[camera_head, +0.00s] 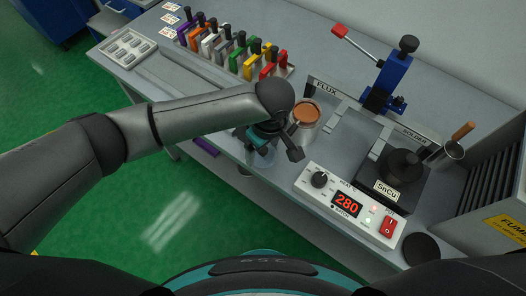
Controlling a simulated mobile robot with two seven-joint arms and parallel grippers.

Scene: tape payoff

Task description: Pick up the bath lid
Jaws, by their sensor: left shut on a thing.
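The bath lid (403,163) is a round black cover with a knob on top. It sits on the dark solder bath behind the SnCu label (386,190), right of centre. My left gripper (275,148) is well to the left of it, above the bench's front edge, beside the flux cup. It is shut on a pale, see-through round thing (262,160), mostly hidden by the gripper, so I cannot tell what it is. My right gripper is not in view.
An open flux cup (306,113) with amber content stands right beside my left gripper. A control box (346,203) reading 280 is at the front, with a black disc (421,249) to its right.

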